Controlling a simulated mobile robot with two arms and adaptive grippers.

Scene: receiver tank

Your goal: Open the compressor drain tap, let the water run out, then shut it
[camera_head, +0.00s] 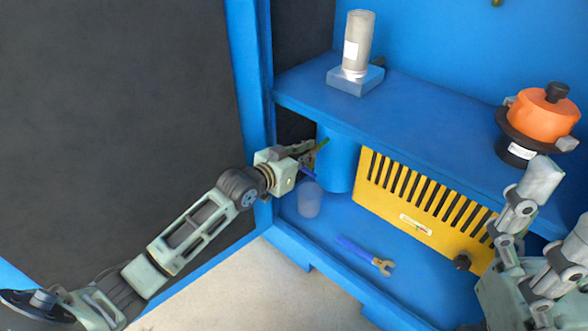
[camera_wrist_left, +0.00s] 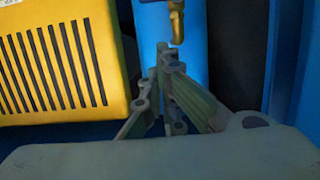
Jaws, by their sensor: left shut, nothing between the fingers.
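The blue receiver tank (camera_head: 338,162) stands upright under the shelf at the left of the cabinet; it also shows behind my fingers in the left wrist view (camera_wrist_left: 190,62). A brass tap part (camera_wrist_left: 177,24) hangs in front of the tank at the top of that view; its upper end is cut off. My left gripper (camera_head: 312,156) is beside the tank, fingers shut and empty. In the left wrist view its fingertips (camera_wrist_left: 166,62) are just below the brass part, seemingly apart from it. A translucent cup (camera_head: 310,200) stands below the gripper. My right gripper (camera_head: 562,208) is open at the right.
A yellow slotted panel (camera_head: 415,205) stands right of the tank. A blue-handled wrench (camera_head: 365,257) lies on the cabinet floor. The shelf (camera_head: 430,107) above carries a grey cylinder (camera_head: 358,45) and an orange-topped device (camera_head: 538,118). A blue post (camera_head: 252,85) is close left of the gripper.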

